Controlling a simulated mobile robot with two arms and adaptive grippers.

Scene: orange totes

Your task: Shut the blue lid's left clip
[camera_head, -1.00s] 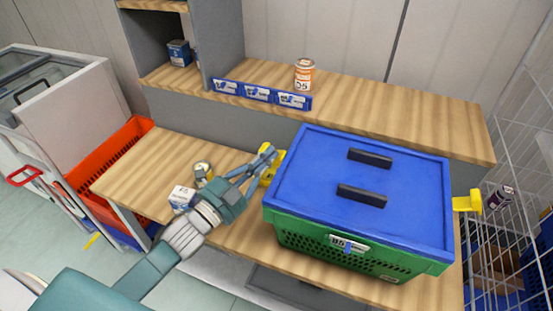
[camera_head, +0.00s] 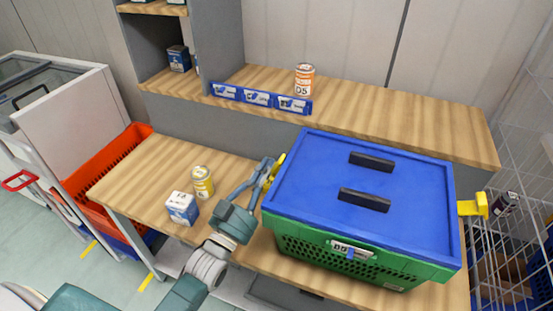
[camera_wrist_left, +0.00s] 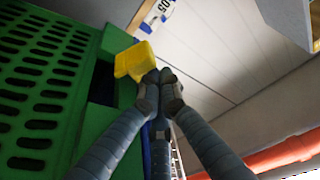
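The green basket (camera_head: 310,245) stands on the wooden table with the blue lid (camera_head: 325,180) on top. The left yellow clip (camera_head: 277,167) is at the lid's left edge, partly hidden by my left gripper (camera_head: 266,165). In the left wrist view the clip (camera_wrist_left: 133,61) is beside the fingertips of my left gripper (camera_wrist_left: 160,78), at the green wall. The fingers are together, with nothing seen between them; I cannot tell whether the tips touch the clip. The right yellow clip (camera_head: 474,206) sticks outward. My right gripper is not in view.
A yellow can (camera_head: 202,182) and a white-blue box (camera_head: 182,208) stand on the table left of my arm. An orange can (camera_head: 304,80) is on the back shelf. A wire rack (camera_head: 510,190) stands at the right, an orange tote (camera_head: 105,165) at the left.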

